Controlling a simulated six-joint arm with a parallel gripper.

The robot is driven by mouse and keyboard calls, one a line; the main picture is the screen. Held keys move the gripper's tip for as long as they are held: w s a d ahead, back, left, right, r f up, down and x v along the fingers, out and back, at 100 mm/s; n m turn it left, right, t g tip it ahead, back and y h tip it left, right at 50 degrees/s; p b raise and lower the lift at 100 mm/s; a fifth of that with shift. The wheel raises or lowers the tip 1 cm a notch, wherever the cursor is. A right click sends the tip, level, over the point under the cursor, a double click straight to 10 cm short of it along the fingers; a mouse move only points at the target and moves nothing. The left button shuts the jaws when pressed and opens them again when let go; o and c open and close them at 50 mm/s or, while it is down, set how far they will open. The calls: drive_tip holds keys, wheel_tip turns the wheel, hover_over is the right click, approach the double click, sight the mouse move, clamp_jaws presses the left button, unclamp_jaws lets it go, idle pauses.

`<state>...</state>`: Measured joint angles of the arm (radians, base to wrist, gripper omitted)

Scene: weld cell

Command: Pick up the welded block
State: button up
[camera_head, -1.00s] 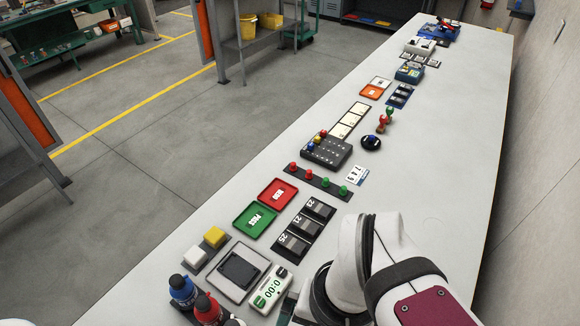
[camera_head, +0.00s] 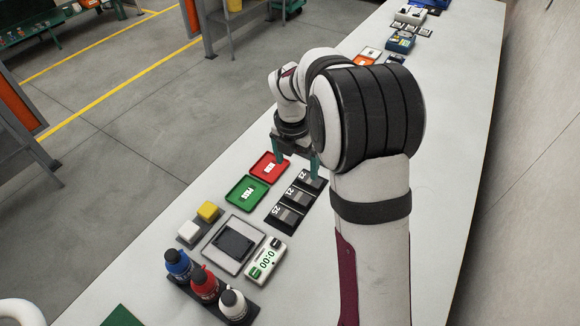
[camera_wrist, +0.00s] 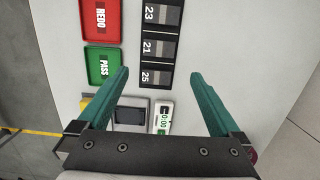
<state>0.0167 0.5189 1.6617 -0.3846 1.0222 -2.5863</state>
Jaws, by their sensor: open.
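Grey metal blocks sit in a row of black holders labelled 23, 21 and 25. In the head view they are the block at 23 (camera_head: 311,179), the block at 21 (camera_head: 299,197) and the block at 25 (camera_head: 287,214). They also show in the wrist view as the block at 23 (camera_wrist: 170,15), the block at 21 (camera_wrist: 166,47) and the block at 25 (camera_wrist: 163,77). I cannot tell which is welded. My gripper (camera_head: 298,164) is open and empty above the bench near the 23 end. Its teal fingers (camera_wrist: 159,75) spread wide in the wrist view.
A red REDO tray (camera_head: 270,166) and a green PASS tray (camera_head: 247,194) lie left of the holders. A framed dark pad (camera_head: 234,244), a timer (camera_head: 265,261), yellow and white buttons (camera_head: 208,211) and several bottles (camera_head: 205,285) stand nearer. The bench right of the holders is bare.

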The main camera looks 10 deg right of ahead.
sight(298, 196)
drive_tip(key=f, duration=0.9)
drive_tip(key=w+d+f, duration=0.1)
drive_tip(key=f, duration=0.4)
drive_tip(key=shift+w, duration=0.1)
drive_tip(key=c, duration=1.5)
